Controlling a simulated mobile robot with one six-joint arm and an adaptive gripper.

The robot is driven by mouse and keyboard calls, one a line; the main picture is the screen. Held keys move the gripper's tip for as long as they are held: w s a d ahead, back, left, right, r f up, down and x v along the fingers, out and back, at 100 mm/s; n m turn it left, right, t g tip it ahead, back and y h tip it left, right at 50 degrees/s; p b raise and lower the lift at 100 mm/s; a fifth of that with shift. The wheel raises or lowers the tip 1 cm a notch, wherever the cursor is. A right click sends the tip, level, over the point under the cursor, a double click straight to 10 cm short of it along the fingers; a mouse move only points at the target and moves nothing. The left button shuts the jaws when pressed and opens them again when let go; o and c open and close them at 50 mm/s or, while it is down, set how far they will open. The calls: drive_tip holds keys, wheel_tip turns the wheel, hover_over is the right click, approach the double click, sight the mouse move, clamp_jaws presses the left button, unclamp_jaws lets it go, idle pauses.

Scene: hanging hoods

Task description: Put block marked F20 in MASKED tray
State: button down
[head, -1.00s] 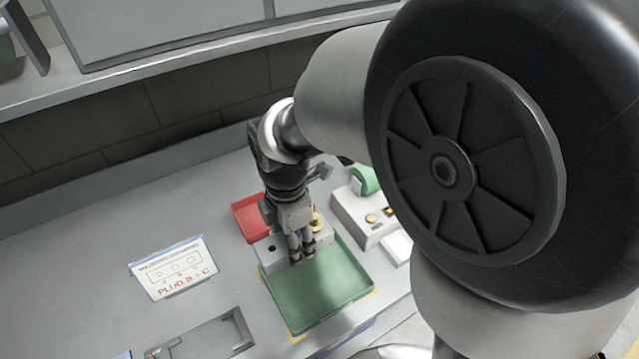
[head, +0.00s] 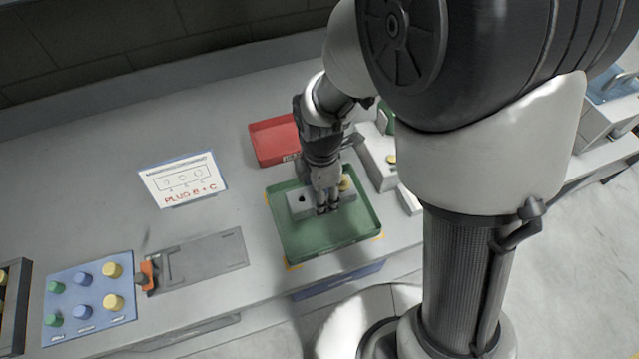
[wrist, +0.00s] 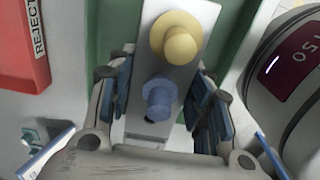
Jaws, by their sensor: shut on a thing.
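A light grey block (head: 297,208) has a dark hole at its left end and a yellow plug (head: 345,183) at its right end. In the wrist view the block (wrist: 187,70) carries a yellow plug and a blue plug (wrist: 159,98). My gripper (head: 327,209) points down and is shut on the block, its fingers on either side near the blue plug. The block is over or in the far part of the green tray (head: 335,240); I cannot tell whether it touches the floor. No F20 or MASKED marking is readable.
A red tray (head: 270,141) marked REJECT in the wrist view stands behind the green tray. A device (head: 380,160) stands to the right. A PLUG B + C sign (head: 184,181), a grey fixture (head: 205,262) and a blue plug board (head: 90,300) are to the left.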

drive_tip(key=shift+f+b, duration=1)
drive_tip(key=shift+f, duration=2.05)
drive_tip(key=shift+f, duration=0.1)
drive_tip(key=c, duration=0.8)
unclamp_jaws()
drive_tip(key=shift+f, duration=0.1)
